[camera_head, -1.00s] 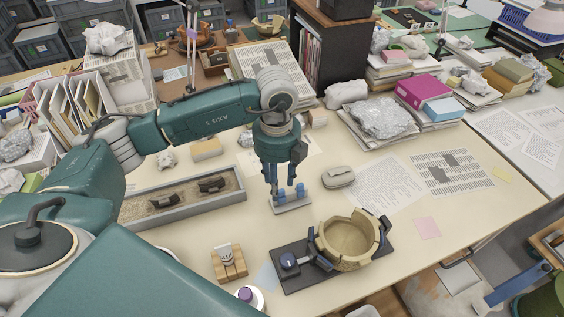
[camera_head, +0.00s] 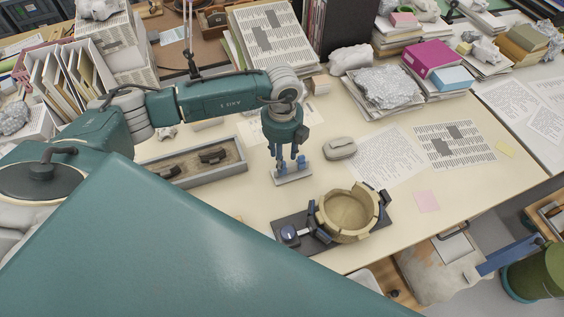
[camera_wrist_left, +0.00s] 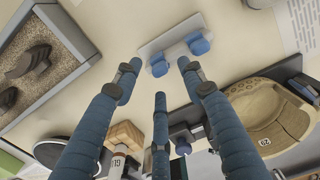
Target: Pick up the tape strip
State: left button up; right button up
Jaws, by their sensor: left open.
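A small white plate with blue tabs stands on the table; I cannot tell which part is the tape strip. In the head view the plate (camera_head: 294,179) lies under my left gripper (camera_head: 289,163). In the left wrist view the plate (camera_wrist_left: 172,39) is at the top, with one blue tab (camera_wrist_left: 158,66) and another blue tab (camera_wrist_left: 198,45) on its edge. My left gripper (camera_wrist_left: 160,77) has its fingers spread and nothing between them. Its fingertips are close to the tabs; I cannot tell whether they touch. My right gripper is not in view.
A tan bowl of joined sherds (camera_head: 346,213) sits in a dark clamp stand (camera_head: 283,222) nearby. A grey sand tray (camera_head: 232,174) with dark sherds lies to the left. A grey case (camera_head: 340,148) and printed sheets (camera_head: 388,160) lie to the right.

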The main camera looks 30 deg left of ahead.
pick_arm(q)
jog(key=shift+f, duration=0.95)
jog(key=shift+c, duration=0.2)
jog(key=c, duration=0.8)
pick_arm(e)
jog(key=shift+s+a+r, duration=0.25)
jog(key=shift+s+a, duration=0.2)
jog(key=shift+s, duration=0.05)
pick_arm(q)
jog(key=shift+c, duration=0.2)
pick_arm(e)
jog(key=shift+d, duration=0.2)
